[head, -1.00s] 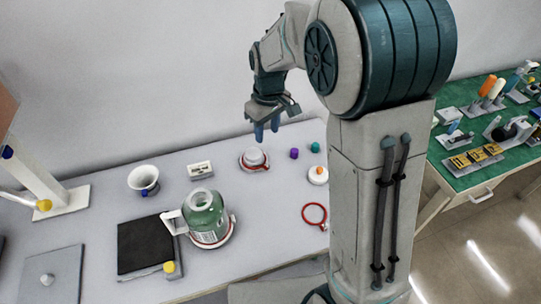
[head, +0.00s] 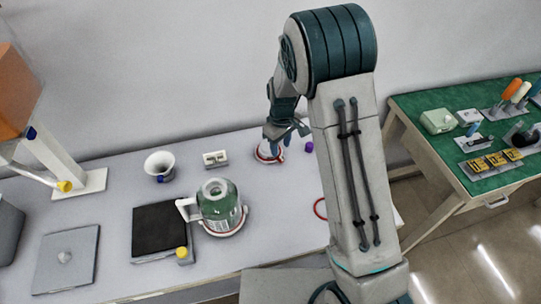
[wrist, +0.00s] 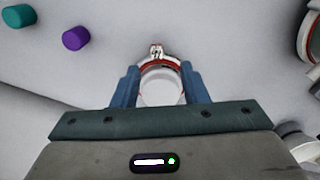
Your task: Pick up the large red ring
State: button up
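A loose red ring (head: 320,208) lies on the grey table in the head view, partly hidden behind my arm. A second red ring (wrist: 160,64) shows around a round white piece (wrist: 160,88) in the wrist view, with a small metal clamp (wrist: 157,51) at its far side. In the head view this red-rimmed piece (head: 260,158) is partly hidden by my gripper (head: 270,146). My gripper is open, with its blue fingers (wrist: 158,85) on either side of the white piece. I cannot tell whether they touch it.
A green-and-white jar (head: 217,205) with a red band stands left of the gripper. A purple cap (wrist: 76,38) and a teal cap (wrist: 19,16) lie nearby. A white funnel (head: 160,165) and small white box (head: 215,159) stand farther left.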

aim_at(281, 157)
jog(key=shift+d+f+p, duration=0.1)
jog(key=shift+f+p, duration=0.6)
jog(key=shift+f, duration=1.85)
grip_shut()
